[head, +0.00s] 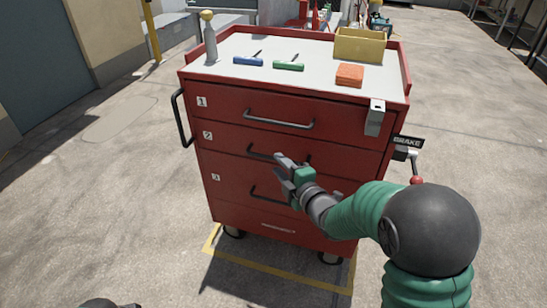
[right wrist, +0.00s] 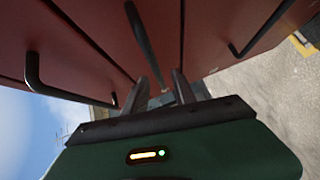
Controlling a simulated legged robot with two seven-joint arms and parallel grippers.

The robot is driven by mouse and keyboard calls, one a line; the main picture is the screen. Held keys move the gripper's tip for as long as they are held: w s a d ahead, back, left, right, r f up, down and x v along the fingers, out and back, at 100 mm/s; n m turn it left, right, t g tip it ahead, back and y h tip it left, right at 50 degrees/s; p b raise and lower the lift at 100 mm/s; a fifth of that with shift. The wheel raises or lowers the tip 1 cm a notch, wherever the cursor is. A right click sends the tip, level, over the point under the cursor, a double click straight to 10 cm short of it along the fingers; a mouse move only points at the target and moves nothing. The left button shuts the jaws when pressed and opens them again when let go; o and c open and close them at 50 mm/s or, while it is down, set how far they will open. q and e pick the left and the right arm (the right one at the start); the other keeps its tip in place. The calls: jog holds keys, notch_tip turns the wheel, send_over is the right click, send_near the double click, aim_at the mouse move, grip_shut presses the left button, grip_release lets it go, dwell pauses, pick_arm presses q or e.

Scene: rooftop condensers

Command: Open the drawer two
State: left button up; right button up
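The red tool cabinet (head: 255,185) stands ahead with drawers numbered 1, 2 and 3. Drawer two (head: 228,139) is the middle one marked "2" and is shut flush with the front. Its dark bar handle (head: 262,152) is partly hidden behind my right gripper (head: 283,164). In the right wrist view the two fingers (right wrist: 165,92) are apart, and the middle handle (right wrist: 143,42) runs down toward the gap between them. I cannot tell whether they touch it.
Drawer one's handle (head: 279,124) is above and drawer three's handle (head: 262,194) below. A brake lever (head: 415,168) is at the cabinet's right side. Floor in front is clear.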

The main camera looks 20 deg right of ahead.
jog(key=x, duration=0.4)
jog(key=shift+w, duration=0.25)
grip_shut()
jog(key=shift+s+f, duration=0.1)
dwell(1.0)
